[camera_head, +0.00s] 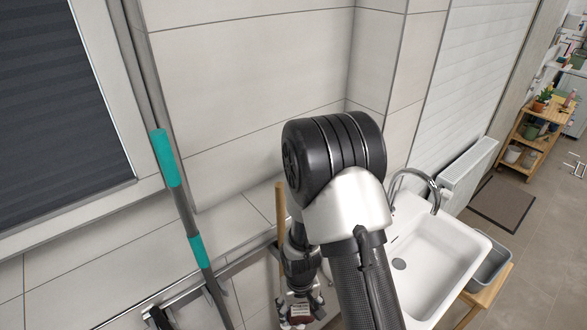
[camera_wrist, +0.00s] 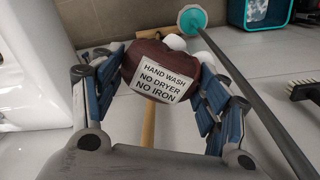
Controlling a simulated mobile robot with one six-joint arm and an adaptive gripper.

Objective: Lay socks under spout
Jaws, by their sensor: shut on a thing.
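My gripper (camera_wrist: 163,100) is shut on a dark red-brown bundle of socks (camera_wrist: 148,53) with a white label (camera_wrist: 162,83) reading "HAND WASH NO DRYER NO IRON". The blue finger pads press on both sides of the bundle. In the head view, my gripper (camera_head: 300,308) hangs low at the bottom, left of the white sink (camera_head: 455,243), with the socks (camera_head: 299,314) in it. The curved metal spout (camera_head: 432,190) rises at the sink's back edge. My arm hides part of the sink's left side.
A grey pole with teal grips (camera_head: 164,157) leans at the left; a wooden handle (camera_head: 280,215) stands behind my arm. A radiator (camera_head: 467,170) is beyond the sink.

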